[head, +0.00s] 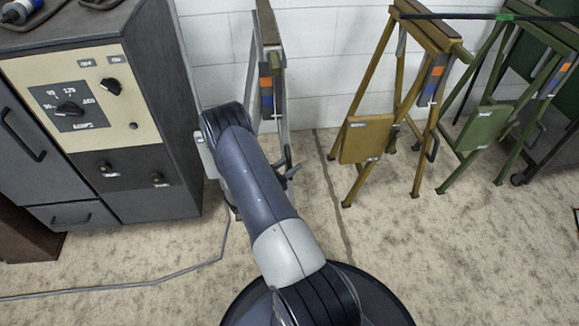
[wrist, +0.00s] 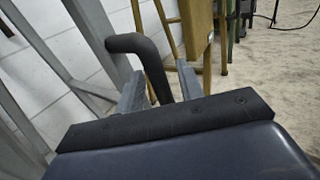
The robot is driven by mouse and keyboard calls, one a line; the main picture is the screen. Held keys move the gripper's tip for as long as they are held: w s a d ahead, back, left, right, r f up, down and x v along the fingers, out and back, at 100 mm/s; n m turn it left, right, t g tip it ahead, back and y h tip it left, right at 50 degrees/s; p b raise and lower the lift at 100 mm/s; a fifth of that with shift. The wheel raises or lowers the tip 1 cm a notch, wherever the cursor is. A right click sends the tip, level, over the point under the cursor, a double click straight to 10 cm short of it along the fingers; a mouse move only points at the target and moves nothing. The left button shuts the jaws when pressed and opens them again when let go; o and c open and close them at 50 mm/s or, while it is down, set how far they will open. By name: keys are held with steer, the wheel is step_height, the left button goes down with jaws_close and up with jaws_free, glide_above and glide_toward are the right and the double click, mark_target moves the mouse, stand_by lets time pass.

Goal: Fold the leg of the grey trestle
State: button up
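The grey trestle (head: 253,85) stands against the white wall, left of the other trestles, with its lower part partly hidden by my arm. In the wrist view its grey legs (wrist: 97,38) rise at the left. A black bent handle (wrist: 152,68) sticks out beside a grey leg. My gripper (wrist: 160,82) has its two grey fingers apart, one on each side of the handle. A gap shows between the handle and the right finger. In the head view my gripper is mostly hidden behind my arm.
A yellow-brown trestle (head: 367,138) and a green trestle (head: 492,125) stand to the right along the wall. A dark cabinet with a cream control panel (head: 88,98) stands close on the left. A grey cable (head: 130,287) lies on the floor. The front right floor is clear.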

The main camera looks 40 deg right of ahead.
steer(key=shift+d, duration=0.1)
steer(key=shift+c, duration=0.5)
jaws_close()
